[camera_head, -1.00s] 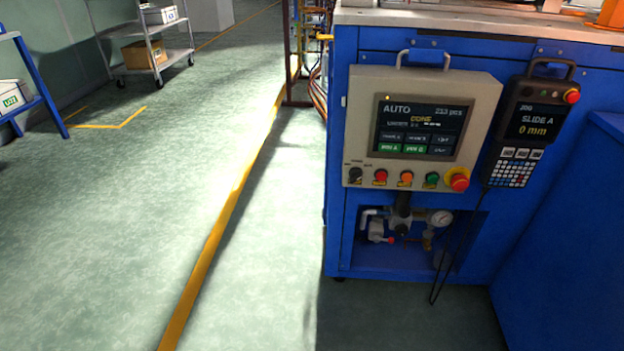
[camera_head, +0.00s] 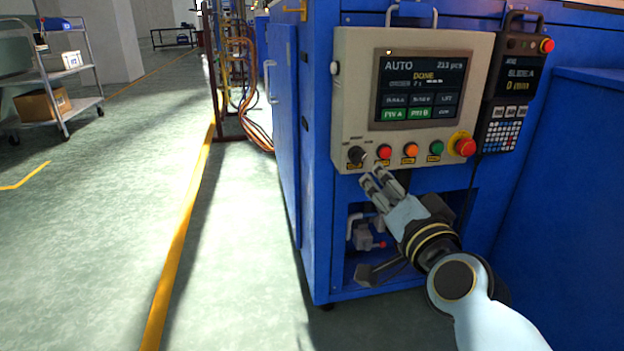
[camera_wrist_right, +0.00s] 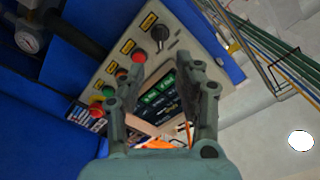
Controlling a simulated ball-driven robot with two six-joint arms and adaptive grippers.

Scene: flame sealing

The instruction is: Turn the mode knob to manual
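The mode knob (camera_head: 356,155) is a small black knob at the lower left of the beige control panel (camera_head: 352,100). The panel screen (camera_head: 422,88) reads AUTO. My right gripper (camera_head: 371,178) is just below and to the right of the knob, near the panel's lower edge. In the right wrist view the gripper (camera_wrist_right: 160,68) has its fingers spread apart with nothing held. The knob (camera_wrist_right: 160,34) shows beyond the fingertips, apart from them. My left gripper is not in view.
Red (camera_head: 384,152), orange (camera_head: 410,150) and green (camera_head: 436,147) buttons sit right of the knob. A red emergency stop (camera_head: 465,146) is at the panel's right end. A handheld pendant (camera_head: 512,85) hangs beside it.

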